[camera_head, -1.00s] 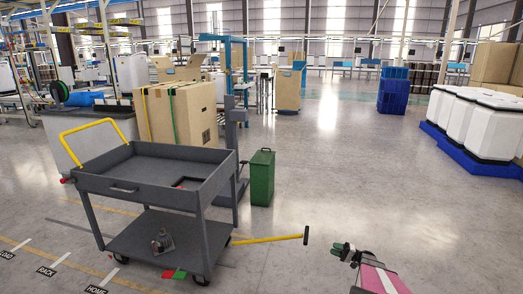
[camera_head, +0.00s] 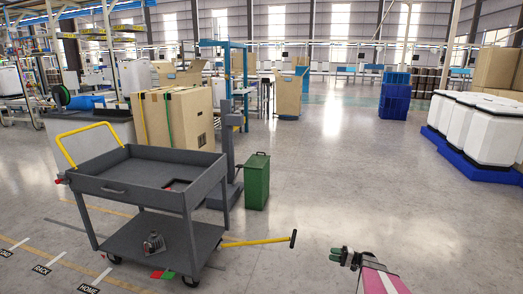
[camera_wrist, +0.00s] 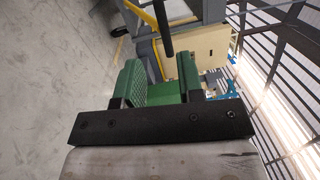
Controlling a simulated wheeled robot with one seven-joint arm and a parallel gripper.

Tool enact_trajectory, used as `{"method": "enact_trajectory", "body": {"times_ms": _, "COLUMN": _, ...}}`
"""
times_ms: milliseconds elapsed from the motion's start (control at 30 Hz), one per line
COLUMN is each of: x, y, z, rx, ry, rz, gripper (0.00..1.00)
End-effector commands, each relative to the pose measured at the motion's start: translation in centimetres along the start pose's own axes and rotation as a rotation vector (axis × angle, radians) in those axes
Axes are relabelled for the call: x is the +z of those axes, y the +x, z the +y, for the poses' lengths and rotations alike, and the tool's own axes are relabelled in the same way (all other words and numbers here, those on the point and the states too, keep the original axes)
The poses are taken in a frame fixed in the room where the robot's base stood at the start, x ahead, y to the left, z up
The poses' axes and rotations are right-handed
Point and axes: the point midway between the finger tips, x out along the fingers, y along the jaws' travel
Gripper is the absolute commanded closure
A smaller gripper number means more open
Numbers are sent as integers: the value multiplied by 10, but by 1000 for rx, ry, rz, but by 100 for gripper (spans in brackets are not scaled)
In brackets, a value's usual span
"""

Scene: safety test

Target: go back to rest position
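My gripper (camera_head: 341,256) is at the lower right of the head view, over bare floor and apart from the cart. In the wrist view its two green fingers (camera_wrist: 160,72) stand apart, with no held object visible between them. The task names no object. A grey cart (camera_head: 143,190) with a yellow handle stands at left. A dark and red item (camera_head: 178,184) lies in its upper tray, and a small grey item (camera_head: 154,243) is on the lower shelf.
A yellow bar (camera_head: 262,241) with a black end sticks out from the cart toward my gripper. A green canister (camera_head: 256,182) stands behind. White containers (camera_head: 487,128) sit on a blue base at right. Floor labels include HOME (camera_head: 89,288). The middle floor is open.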

Motion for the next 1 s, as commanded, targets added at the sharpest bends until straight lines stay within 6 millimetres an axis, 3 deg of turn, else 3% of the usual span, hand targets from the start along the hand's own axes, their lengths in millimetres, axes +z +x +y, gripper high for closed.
{"method": "enact_trajectory", "body": {"times_ms": 367, "x": 61, "y": 81, "z": -40, "rx": 341, "ry": 103, "rz": -129, "gripper": 65}}
{"method": "enact_trajectory", "body": {"times_ms": 600, "x": 145, "y": 140, "z": -84, "rx": 790, "ry": 134, "rz": -213, "gripper": 65}}
{"method": "enact_trajectory", "body": {"times_ms": 800, "x": 214, "y": 161, "z": -127, "rx": 1201, "ry": 54, "rz": -210, "gripper": 65}}
{"method": "enact_trajectory", "body": {"times_ms": 1000, "x": 259, "y": 161, "z": -171, "rx": 1508, "ry": -92, "rz": -154, "gripper": 65}}
